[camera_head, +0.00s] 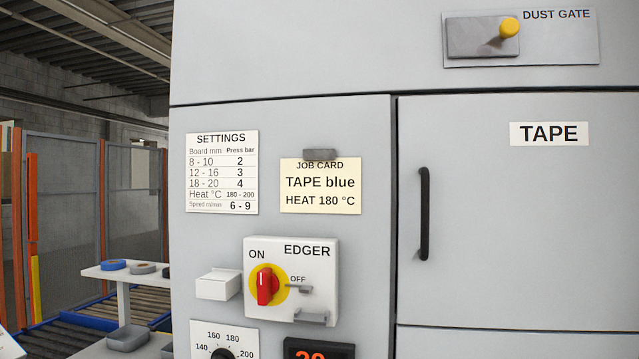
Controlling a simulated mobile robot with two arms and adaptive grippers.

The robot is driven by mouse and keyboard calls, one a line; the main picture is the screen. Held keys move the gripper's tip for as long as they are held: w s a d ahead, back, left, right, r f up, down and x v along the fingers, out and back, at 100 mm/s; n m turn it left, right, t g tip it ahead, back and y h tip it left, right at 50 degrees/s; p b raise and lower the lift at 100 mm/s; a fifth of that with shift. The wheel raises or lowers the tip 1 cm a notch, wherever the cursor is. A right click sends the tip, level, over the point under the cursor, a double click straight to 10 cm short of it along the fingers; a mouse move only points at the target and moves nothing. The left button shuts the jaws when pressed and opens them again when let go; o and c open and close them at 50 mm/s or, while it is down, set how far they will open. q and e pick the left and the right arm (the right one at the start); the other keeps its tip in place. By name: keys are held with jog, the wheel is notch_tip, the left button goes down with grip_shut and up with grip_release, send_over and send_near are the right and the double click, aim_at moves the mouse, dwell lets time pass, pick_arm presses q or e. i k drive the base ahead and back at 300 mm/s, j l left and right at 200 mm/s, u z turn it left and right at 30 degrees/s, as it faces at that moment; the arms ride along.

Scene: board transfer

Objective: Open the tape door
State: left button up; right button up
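The tape door (520,240) is a grey panel at the right, with a white label reading TAPE (549,133). It sits flush in the machine front and looks closed. Its black vertical bar handle (424,213) is near the door's left edge. Neither of my grippers is in view, and nothing touches the handle.
Left of the door are a settings sheet (222,172), a job card (320,187) and the EDGER switch (268,286). A dust gate lever (508,28) is above. A white table (125,276) with tape rolls stands at the left, near orange-posted fencing.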

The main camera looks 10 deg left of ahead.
aim_at(518, 210)
jog(key=i+j+u, duration=0.5)
jog(key=j, duration=0.2)
jog(key=i+j+u, duration=0.5)
jog(key=k+j, duration=0.05)
jog(key=j, duration=0.05)
